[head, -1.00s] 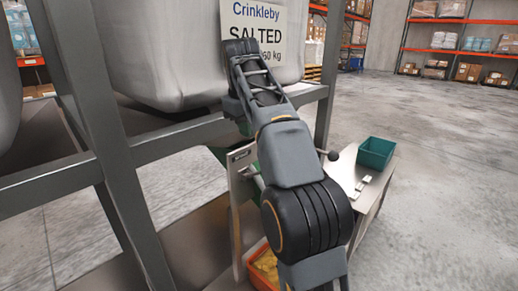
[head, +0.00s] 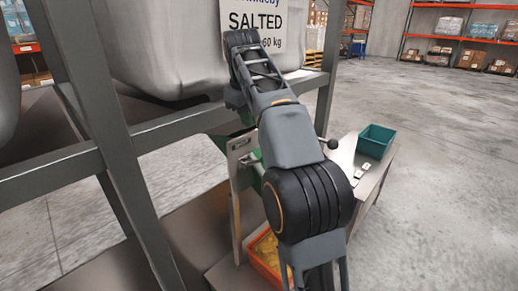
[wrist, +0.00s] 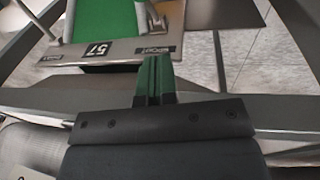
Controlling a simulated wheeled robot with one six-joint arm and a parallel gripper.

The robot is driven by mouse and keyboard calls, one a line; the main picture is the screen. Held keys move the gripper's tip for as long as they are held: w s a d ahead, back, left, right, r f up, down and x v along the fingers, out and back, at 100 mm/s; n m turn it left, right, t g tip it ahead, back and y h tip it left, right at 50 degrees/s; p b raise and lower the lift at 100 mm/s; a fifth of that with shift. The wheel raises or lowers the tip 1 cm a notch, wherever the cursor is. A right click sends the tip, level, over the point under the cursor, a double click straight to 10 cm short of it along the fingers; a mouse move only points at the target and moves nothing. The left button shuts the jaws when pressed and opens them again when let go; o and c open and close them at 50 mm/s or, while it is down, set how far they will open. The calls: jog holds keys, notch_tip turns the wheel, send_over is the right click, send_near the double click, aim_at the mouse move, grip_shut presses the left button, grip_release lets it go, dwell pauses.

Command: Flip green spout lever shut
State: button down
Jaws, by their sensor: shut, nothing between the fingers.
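The green spout (head: 245,176) shows in the head view behind an upright metal plate (head: 236,200), largely covered by my arm. In the wrist view a green surface (wrist: 105,18) sits above a metal panel (wrist: 120,50) marked 57 and SPOUT. A rod with a dark ball knob (head: 332,144) sticks out right of my arm; I cannot tell whether it is the green spout's lever. My gripper (wrist: 155,62) is shut and empty, its tips close to the panel's lower edge in the picture; contact cannot be told. The head view does not show its fingertips.
A grey steel frame (head: 115,150) stands close on the left, carrying a large sack labelled SALTED (head: 165,45). An orange bin (head: 265,262) with yellow contents is below. A teal bin (head: 376,141) stands on a bench at right. Open floor lies farther right.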

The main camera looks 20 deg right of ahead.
send_near(258, 162)
jog(key=a, duration=0.2)
jog(key=shift+s+d+f, duration=0.1)
jog(key=shift+d+f, duration=0.55)
jog(key=shift+f, duration=0.3)
jog(key=shift+d+f, duration=0.65)
jog(key=shift+f, duration=0.3)
